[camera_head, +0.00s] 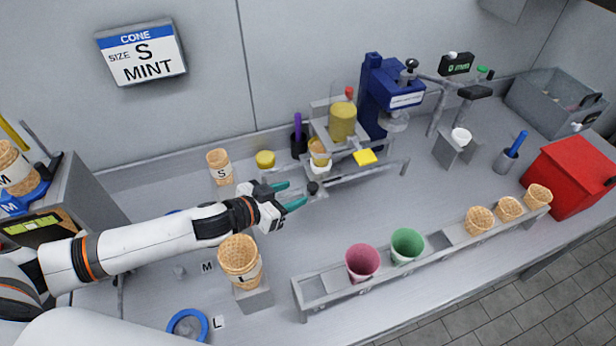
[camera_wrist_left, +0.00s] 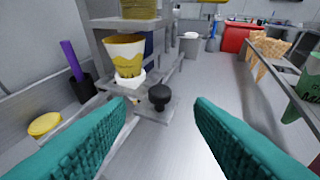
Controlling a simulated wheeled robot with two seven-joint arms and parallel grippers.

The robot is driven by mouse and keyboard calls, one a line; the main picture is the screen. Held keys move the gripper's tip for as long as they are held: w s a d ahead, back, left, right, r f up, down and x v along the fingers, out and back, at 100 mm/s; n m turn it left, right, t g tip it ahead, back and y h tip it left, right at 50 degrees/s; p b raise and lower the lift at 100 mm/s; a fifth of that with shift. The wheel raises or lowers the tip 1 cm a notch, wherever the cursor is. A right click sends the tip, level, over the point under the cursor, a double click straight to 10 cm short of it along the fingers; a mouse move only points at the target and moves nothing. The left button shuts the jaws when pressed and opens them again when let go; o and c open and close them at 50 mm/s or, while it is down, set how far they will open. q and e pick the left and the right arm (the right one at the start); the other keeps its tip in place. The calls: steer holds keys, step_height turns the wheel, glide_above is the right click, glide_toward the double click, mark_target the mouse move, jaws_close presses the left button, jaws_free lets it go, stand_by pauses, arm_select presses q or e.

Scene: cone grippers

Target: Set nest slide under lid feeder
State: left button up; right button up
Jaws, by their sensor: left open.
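The nest slide (camera_head: 318,195) is a grey plate with a black knob (camera_head: 313,187) at its near end; the knob also shows in the left wrist view (camera_wrist_left: 159,95). A white ring nest (camera_wrist_left: 130,78) behind the knob holds a yellow-and-white cup (camera_wrist_left: 125,52). The lid feeder (camera_head: 342,121), a grey stand with a yellow stack, rises behind the cup. The cup seems at the feeder's near-left side; its exact alignment is unclear. My left gripper (camera_head: 292,195) is open and empty, its teal fingers just short of the knob, which appears between them in the wrist view.
A purple stick in a black holder (camera_head: 298,142) and a yellow disc (camera_head: 265,159) stand left of the feeder. A blue press (camera_head: 390,95) stands behind right. A front rack (camera_head: 325,288) holds pink and green cups and several cones. Stacked cones (camera_head: 240,262) stand below my left forearm.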

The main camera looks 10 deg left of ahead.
mark_target(312, 186)
arm_select(q)
steer(key=p+x, duration=0.1)
steer(key=x, duration=0.4)
steer(key=shift+w+d, duration=0.15)
steer(key=shift+w, duration=0.1)
steer(key=shift+w+d+f, duration=0.2)
steer(key=shift+w+d, duration=0.1)
steer(key=shift+w, duration=0.05)
jaws_close()
steer(key=w+d, duration=0.1)
steer(key=w+d+p, duration=0.1)
steer(key=d, duration=0.1)
steer(key=shift+w+d, duration=0.2)
steer(key=shift+d, duration=0.05)
steer(key=shift+w+d, duration=0.25)
steer(key=shift+d, duration=0.1)
